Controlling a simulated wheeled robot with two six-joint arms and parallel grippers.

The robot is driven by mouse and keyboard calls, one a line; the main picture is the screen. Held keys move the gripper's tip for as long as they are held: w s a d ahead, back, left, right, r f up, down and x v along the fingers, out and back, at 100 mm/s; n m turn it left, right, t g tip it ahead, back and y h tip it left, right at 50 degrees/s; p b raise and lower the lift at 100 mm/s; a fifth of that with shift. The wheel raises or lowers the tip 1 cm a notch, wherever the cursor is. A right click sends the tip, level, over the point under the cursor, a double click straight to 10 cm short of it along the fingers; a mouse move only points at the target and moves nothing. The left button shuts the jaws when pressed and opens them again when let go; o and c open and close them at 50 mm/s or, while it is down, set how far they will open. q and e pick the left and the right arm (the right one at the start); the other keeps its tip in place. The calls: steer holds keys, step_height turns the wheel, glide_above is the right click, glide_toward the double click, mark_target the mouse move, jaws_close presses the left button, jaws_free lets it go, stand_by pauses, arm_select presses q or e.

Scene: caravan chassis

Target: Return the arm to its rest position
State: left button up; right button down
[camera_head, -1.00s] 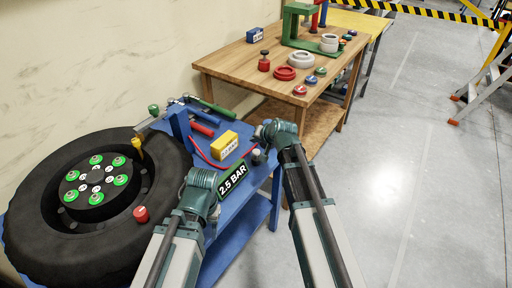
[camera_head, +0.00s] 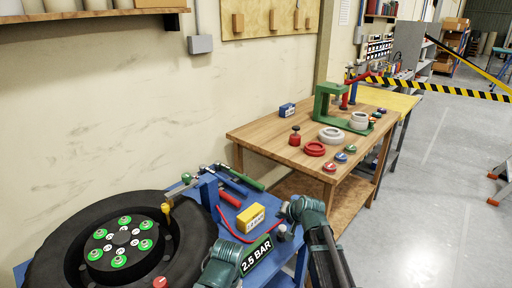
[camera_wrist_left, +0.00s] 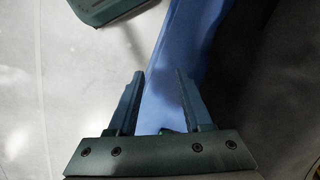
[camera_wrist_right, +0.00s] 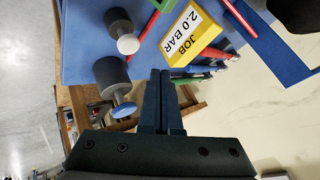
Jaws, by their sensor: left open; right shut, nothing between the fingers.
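My right arm (camera_head: 322,248) reaches in from the bottom of the head view, its wrist at the right end of a blue cart. In the right wrist view my right gripper (camera_wrist_right: 164,74) has its fingers together with nothing between them. It points toward the cart top, near a yellow box (camera_wrist_right: 191,36) and two dark knobs. My left arm's wrist (camera_head: 222,266) is low in the head view, left of the 2.5 BAR label (camera_head: 257,255). In the left wrist view my left gripper (camera_wrist_left: 159,78) is open and empty above a blue surface. Both grippers' fingertips are unclear in the head view.
A big black tyre (camera_head: 60,250) with green-ringed nuts lies at the left. Tools and the yellow box (camera_head: 251,217) are on the blue cart. A wooden workbench (camera_head: 265,135) with rings and a green stand is behind.

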steer(key=s+a+n+g+h+p, duration=0.1)
steer(key=s+a+n+g+p, duration=0.1)
steer(key=s, duration=0.7)
steer(key=s+a+n+g+h+p, duration=0.1)
steer(key=s+a+n+g+h, duration=0.1)
steer(key=s, duration=0.8)
steer(key=s+a+n+g+h+p, duration=0.1)
steer(key=s+a+n+g+p, duration=0.1)
steer(key=s, duration=0.8)
steer(key=a+n+g, duration=0.1)
steer(key=n+g, duration=0.1)
steer(key=shift+a+g+h+p, duration=0.3)
steer(key=shift+p, duration=0.05)
